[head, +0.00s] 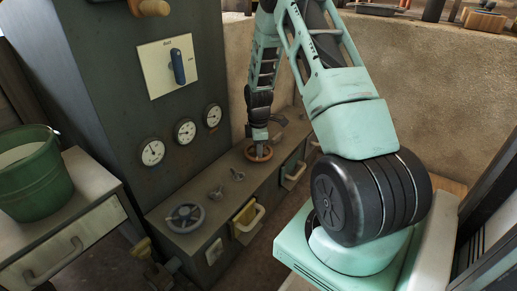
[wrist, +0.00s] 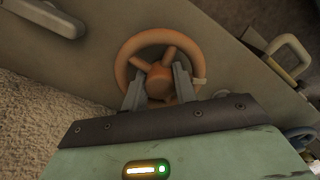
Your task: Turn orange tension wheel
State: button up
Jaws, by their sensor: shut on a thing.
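The orange tension wheel (wrist: 128,46) lies on the top of a low grey-green cabinet. It has a round rim, spokes and a central hub (wrist: 158,82). In the head view the wheel (head: 259,156) is small and partly covered by my gripper (head: 260,140), which reaches down onto it from above. In the wrist view my gripper (wrist: 158,88) has one finger on each side of the hub and is shut on the wheel there. The lower part of the rim is hidden behind my gripper.
On the same cabinet (head: 205,235) are a grey handwheel (head: 186,217) and small valve handles (head: 238,174). A yellow handle (head: 248,219) sticks out at its front. A tall panel with gauges (head: 185,131) and a blue switch (head: 178,66) stands behind. A green bucket (head: 35,180) is at the left.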

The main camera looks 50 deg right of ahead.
jog(key=shift+r+p, duration=0.2)
jog(key=shift+p, duration=0.15)
jog(key=m+p, duration=0.2)
jog(key=p, duration=0.1)
jog(key=shift+r, duration=0.15)
jog(key=m+p, duration=0.3)
jog(key=p, duration=0.1)
jog(key=shift+m+p, duration=0.3)
jog(key=shift+m, duration=0.1)
jog(key=m+p, duration=0.4)
jog(key=shift+f+m+p, duration=0.25)
jog(key=shift+m+p, duration=0.55)
jog(key=shift+m, duration=0.7)
jog(key=o, duration=0.7)
